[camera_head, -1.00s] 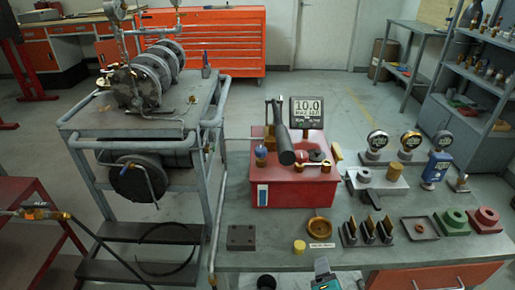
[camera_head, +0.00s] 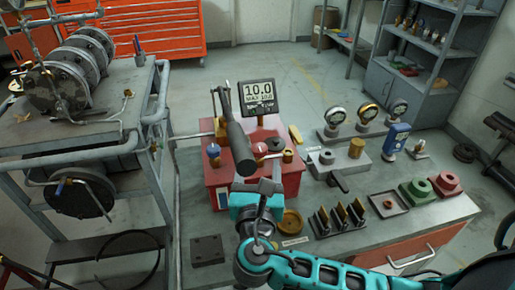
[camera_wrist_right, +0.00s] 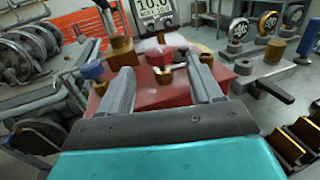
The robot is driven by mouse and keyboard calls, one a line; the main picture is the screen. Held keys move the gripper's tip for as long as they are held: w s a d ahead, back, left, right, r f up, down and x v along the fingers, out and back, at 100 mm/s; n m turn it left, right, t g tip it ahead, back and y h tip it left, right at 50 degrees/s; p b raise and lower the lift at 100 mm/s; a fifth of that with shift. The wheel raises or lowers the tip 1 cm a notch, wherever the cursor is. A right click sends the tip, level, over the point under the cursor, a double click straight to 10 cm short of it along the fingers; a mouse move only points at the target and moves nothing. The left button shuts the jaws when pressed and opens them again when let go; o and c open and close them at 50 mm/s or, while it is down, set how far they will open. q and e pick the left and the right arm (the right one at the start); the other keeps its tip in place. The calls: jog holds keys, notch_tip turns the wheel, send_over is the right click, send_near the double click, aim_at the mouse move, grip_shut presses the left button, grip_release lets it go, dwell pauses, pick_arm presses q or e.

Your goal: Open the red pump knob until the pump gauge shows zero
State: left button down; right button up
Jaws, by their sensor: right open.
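The red pump (camera_head: 290,183) stands on the bench, with its display gauge (camera_head: 259,97) on top reading 10.0. My right gripper (camera_head: 262,181) is open and empty in front of the pump. In the right wrist view its fingers (camera_wrist_right: 160,70) point at the pump's top, apart, with a brass fitting beyond them. My left gripper is out of view.
Several round gauges (camera_head: 367,112) and a grey block (camera_head: 338,160) stand to the right. A brass dish (camera_head: 290,222) and black slotted holders (camera_head: 337,218) lie in front.

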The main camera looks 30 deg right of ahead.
aim_at(259, 156)
jog(key=x, duration=0.6)
jog(key=shift+w+d, duration=0.2)
jog(key=shift+w, duration=0.15)
jog(key=c, duration=1)
